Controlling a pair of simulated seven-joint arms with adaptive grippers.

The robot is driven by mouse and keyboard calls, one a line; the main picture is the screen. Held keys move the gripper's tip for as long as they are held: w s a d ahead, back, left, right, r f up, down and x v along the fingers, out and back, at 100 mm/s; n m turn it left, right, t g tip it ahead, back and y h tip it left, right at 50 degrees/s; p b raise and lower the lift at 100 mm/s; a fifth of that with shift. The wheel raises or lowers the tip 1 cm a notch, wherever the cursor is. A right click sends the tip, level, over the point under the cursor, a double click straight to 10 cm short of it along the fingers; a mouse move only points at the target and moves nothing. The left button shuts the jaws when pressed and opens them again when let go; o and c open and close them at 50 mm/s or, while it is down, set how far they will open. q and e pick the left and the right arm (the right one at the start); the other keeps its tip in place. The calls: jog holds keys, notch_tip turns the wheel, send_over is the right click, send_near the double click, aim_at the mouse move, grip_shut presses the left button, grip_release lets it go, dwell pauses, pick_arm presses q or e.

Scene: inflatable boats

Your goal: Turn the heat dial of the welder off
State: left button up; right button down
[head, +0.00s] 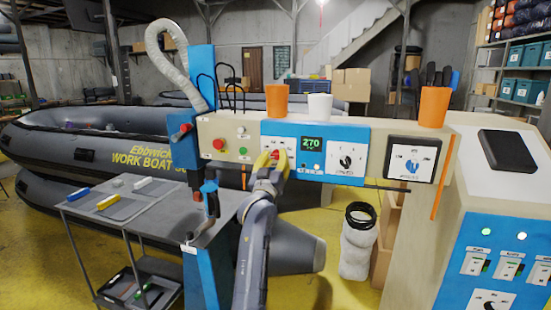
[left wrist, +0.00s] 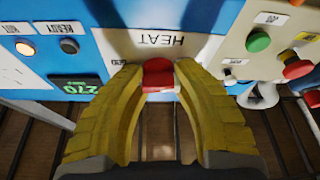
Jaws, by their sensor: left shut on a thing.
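The welder (head: 340,134) has a blue and beige control panel with a green display (head: 312,143) reading 270. The red heat dial (left wrist: 158,74) sits on a white plate marked HEAT, which appears upside down in the left wrist view. My left gripper (head: 268,160) reaches the panel just left of the display in the head view. Its yellow fingers (left wrist: 160,78) are shut on the red dial, one on each side. In the head view the fingers cover part of the dial. My right gripper is not in view.
Red buttons (head: 219,144) and a green button (head: 243,151) are left of the dial. Orange (head: 277,100) and white (head: 320,106) cups stand on top of the panel. A grey table (head: 135,205) with small tools is at left.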

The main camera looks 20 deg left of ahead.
pick_arm(q)
jog(key=shift+s+a+r, duration=0.1)
jog(key=shift+r, duration=0.25)
jog(key=o, duration=1.3)
jog(key=shift+f, duration=0.2)
jog(key=shift+f, duration=0.1)
jog(key=shift+s+f, duration=0.1)
jog(key=shift+s, duration=0.1)
jog(key=v, duration=1.1)
jog(key=shift+s, duration=0.2)
